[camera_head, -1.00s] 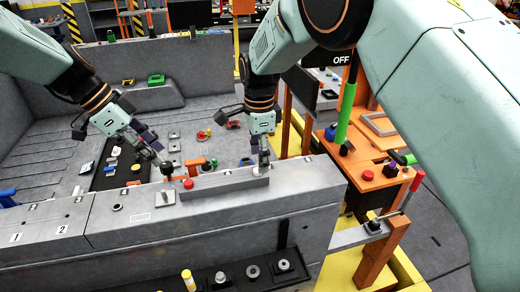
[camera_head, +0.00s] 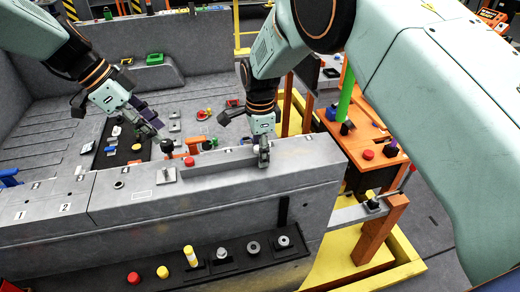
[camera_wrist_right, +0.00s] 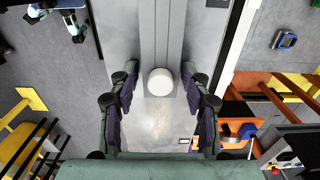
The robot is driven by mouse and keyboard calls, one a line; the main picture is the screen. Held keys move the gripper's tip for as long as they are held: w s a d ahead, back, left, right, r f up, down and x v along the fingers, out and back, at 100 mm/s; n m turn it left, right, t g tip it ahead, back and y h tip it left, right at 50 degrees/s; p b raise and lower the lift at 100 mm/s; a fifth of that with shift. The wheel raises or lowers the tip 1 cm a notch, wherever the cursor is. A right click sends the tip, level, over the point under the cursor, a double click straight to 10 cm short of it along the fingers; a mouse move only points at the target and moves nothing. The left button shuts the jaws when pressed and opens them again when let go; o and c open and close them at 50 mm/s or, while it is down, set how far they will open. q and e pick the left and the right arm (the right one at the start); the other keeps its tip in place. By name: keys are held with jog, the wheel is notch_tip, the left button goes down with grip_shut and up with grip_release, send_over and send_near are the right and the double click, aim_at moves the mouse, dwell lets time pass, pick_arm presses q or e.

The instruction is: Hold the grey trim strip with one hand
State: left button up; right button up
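The grey trim strip (camera_head: 222,163) lies along the top of the grey wall in the head view. In the right wrist view the strip (camera_wrist_right: 161,35) runs away from the gripper, with a round white knob (camera_wrist_right: 160,82) at its near end. My right gripper (camera_head: 264,158) is at the strip's right end, pointing down. In the wrist view its fingers (camera_wrist_right: 163,97) are apart, one on each side of the knob, with gaps showing. My left gripper (camera_head: 158,128) is left of the strip, above a black knob (camera_head: 167,146); its finger opening is unclear.
A red button (camera_head: 189,162) and a metal plate (camera_head: 165,174) are by the strip's left end. An orange table (camera_head: 360,145) stands to the right. A black tray (camera_head: 120,278) with several knobs and rings is in front of the wall.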

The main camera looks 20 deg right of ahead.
jog(key=shift+w, duration=0.1)
jog(key=shift+c, duration=1.4)
grip_shut()
pick_arm(q)
jog(key=shift+w, duration=0.15)
jog(key=shift+o, duration=0.8)
jog(key=shift+f, duration=0.15)
